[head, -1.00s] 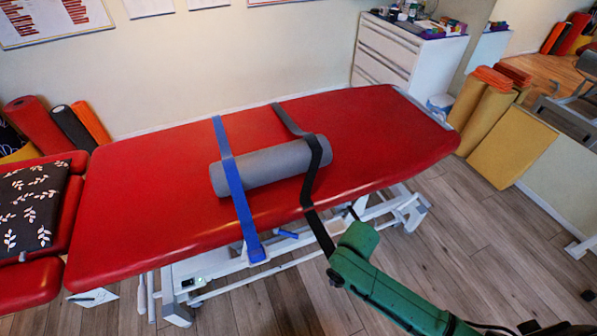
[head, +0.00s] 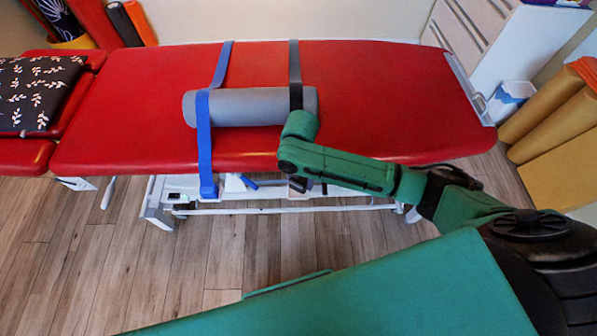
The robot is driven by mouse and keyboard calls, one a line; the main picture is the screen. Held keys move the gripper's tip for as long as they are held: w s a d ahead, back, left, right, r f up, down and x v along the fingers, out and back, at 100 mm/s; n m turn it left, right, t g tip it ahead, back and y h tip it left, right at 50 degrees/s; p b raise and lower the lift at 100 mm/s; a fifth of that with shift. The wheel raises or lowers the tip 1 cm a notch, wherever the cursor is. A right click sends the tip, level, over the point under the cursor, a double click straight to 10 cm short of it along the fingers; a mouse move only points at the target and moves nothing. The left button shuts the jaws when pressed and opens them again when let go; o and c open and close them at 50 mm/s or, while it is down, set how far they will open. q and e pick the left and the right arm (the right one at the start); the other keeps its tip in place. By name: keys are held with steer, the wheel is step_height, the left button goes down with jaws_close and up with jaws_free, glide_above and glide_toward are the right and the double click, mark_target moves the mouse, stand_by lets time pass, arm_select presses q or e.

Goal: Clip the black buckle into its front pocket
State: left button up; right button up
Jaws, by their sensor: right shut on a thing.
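The black strap (head: 295,62) runs over the red treatment table (head: 390,90) and across the grey roll (head: 250,107). Its front run is partly hidden behind my right arm. My right gripper (head: 298,183) is at the table's front side, below the red edge, mostly hidden by my wrist. It is shut on the dark end of the black strap, where the black buckle is. The buckle and its front pocket are too small and covered to tell apart, so I cannot tell whether the buckle is in the pocket. My left gripper is not in view.
A blue strap (head: 204,135) crosses the roll to the left, its end hanging at the front frame (head: 270,210). A patterned cushion (head: 38,95) lies at far left. Yellow rolls (head: 545,115) and a white cabinet (head: 510,45) stand right. The wood floor in front is partly clear.

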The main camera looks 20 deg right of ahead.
mark_target(299, 183)
steer(key=n, duration=0.1)
steer(key=w+n, duration=0.1)
steer(key=n, duration=0.1)
steer(key=shift+a+r, duration=0.1)
steer(key=shift+r, duration=0.1)
steer(key=shift+w+r+n, duration=0.15)
steer(key=shift+w+n, duration=0.15)
steer(key=shift+n, duration=0.8)
steer(key=shift+w+n, duration=0.1)
steer(key=shift+n, duration=0.4)
steer(key=shift+d+b, duration=0.2)
steer(key=shift+b, duration=0.15)
step_height(299, 183, down, 6)
steer(key=b, duration=0.6)
steer(key=shift+b, duration=0.35)
steer(key=shift+f+b, duration=0.45)
steer(key=shift+f, duration=0.8)
jaws_close()
steer(key=shift+a, duration=0.1)
